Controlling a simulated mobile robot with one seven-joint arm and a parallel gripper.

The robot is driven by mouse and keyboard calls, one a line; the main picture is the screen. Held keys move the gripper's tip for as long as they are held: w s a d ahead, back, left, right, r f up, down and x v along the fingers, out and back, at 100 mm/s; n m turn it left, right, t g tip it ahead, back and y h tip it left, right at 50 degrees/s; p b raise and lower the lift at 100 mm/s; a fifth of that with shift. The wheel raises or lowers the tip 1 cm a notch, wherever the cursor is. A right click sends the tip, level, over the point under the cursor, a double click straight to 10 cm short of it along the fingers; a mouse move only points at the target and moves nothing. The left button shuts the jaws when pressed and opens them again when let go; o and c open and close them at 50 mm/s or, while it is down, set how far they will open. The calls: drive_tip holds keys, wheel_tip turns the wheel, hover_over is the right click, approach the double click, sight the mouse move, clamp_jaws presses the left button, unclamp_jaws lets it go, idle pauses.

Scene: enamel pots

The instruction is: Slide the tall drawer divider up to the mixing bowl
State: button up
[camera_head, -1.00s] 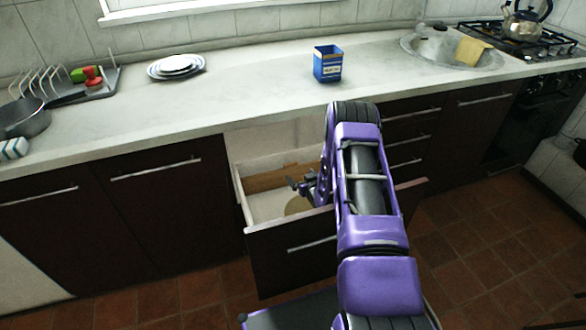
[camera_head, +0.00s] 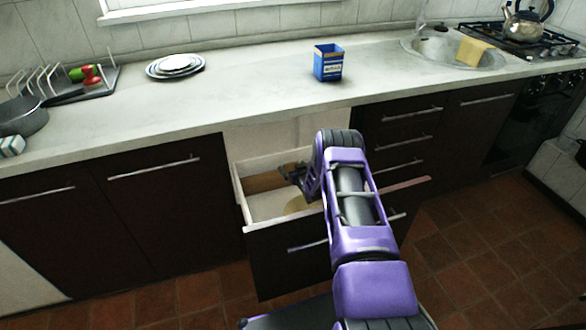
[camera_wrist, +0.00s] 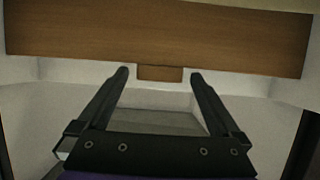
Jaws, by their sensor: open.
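The tall drawer divider (camera_head: 264,182) is a brown wooden board standing across the back part of the open drawer. In the wrist view it (camera_wrist: 160,35) spans nearly the full width, with a small brown tab at its lower middle. A round beige shape, which seems to be the mixing bowl (camera_head: 299,204), lies in the drawer nearer its front and is partly hidden by my arm. My gripper (camera_head: 290,172) is in the drawer by the divider. In the wrist view its fingers (camera_wrist: 160,73) are open, one on each side of the tab; contact cannot be told.
The open drawer's pale left wall (camera_head: 239,198) and dark front (camera_head: 285,262) surround the work area. The counter (camera_head: 240,103) hangs above the back; a blue tin (camera_head: 328,66) and stacked plates (camera_head: 175,67) stand on it. The drawer floor at front left is clear.

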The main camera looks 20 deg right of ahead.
clamp_jaws()
drive_tip(key=s+p, duration=0.2)
drive_tip(key=s, duration=0.5)
idle(0.4)
unclamp_jaws()
drive_tip(key=p+v, duration=0.1)
drive_tip(key=v, duration=0.6)
drive_tip(key=shift+s+p, duration=0.25)
drive_tip(key=shift+p, duration=0.05)
